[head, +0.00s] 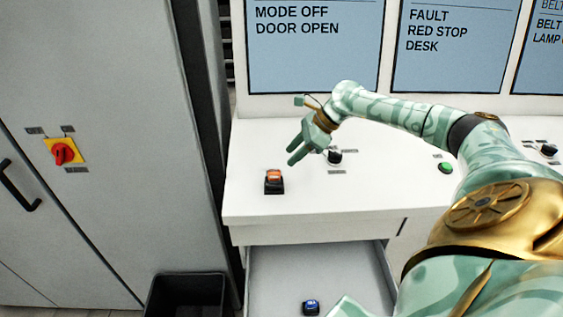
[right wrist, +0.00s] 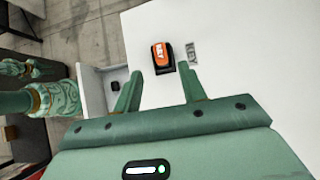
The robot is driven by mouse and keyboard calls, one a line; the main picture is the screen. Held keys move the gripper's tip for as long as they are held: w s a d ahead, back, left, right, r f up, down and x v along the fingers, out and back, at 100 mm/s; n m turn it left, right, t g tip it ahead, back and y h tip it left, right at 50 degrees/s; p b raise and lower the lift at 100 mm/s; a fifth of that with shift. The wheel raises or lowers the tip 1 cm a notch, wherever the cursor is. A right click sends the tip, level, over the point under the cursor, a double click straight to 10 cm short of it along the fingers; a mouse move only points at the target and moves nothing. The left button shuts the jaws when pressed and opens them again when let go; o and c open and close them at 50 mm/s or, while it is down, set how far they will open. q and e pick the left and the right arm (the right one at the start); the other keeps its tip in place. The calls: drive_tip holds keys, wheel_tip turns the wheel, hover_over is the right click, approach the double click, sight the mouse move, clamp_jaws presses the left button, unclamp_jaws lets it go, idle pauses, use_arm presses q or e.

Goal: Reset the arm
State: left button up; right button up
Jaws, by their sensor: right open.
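My right gripper (head: 293,155) is above the white desk, its fingers open and empty, pointing down and to the left. The right wrist view shows both open fingers (right wrist: 161,90) with an orange key block (right wrist: 161,53), marked KEY, in its black holder just beyond the fingertips and not between them. In the head view the orange key block (head: 274,175) sits near the desk's front left corner, below the gripper. The right arm reaches across the desk from the right. I cannot make out my left gripper.
A black knob (head: 335,157) and a green button (head: 445,168) are on the desk (head: 395,197). Below, an open drawer (head: 275,272) holds a blue item (head: 311,307). A black bin (head: 187,280) stands left. The grey cabinet has a red switch (head: 63,153). Screens read DOOR OPEN and RED STOP DESK.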

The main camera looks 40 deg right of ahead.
drive_tip(key=shift+v, duration=1.4)
